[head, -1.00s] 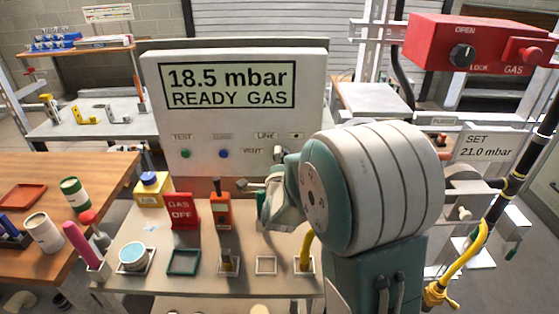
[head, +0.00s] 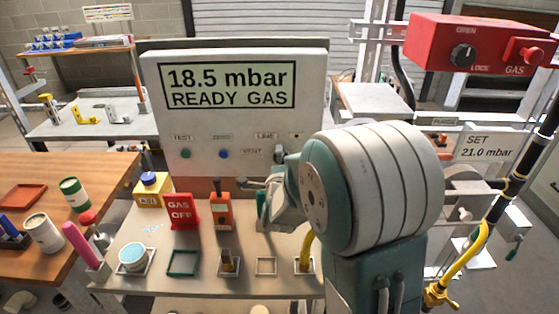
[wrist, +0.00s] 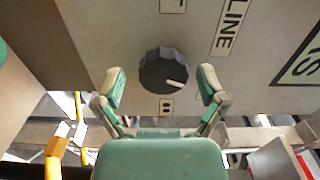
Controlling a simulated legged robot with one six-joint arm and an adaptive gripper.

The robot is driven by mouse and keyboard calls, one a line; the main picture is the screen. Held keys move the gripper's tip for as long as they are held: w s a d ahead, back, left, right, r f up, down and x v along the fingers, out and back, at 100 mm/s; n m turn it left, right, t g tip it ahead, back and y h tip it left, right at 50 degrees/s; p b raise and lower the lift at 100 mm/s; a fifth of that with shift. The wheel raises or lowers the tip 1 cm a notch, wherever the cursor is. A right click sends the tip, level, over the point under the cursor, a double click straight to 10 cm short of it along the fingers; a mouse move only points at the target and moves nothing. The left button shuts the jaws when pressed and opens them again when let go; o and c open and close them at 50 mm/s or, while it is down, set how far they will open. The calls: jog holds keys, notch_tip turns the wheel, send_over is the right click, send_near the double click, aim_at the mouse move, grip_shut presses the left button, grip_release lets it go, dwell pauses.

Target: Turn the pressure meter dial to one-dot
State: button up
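The pressure meter (head: 235,110) is a large light panel reading "18.5 mbar READY GAS". Its dark dial (wrist: 163,72) shows in the wrist view, with a white pointer mark aimed right and slightly down. A LINE label (wrist: 230,27) lies up and right of the dial, and a two-dot label (wrist: 166,106) lies just below it. The one-dot label (head: 297,135) shows in the head view, right of LINE. My gripper (wrist: 161,83) is open, with one finger on each side of the dial and visible gaps to it. In the head view my wrist partly hides the dial.
A red gas box (head: 480,45) hangs at upper right. A wooden table (head: 110,190) stands left.

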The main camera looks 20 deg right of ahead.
dwell(0.3)
jog(key=v, duration=0.7)
jog(key=shift+s, duration=0.25)
jog(key=shift+a, duration=0.15)
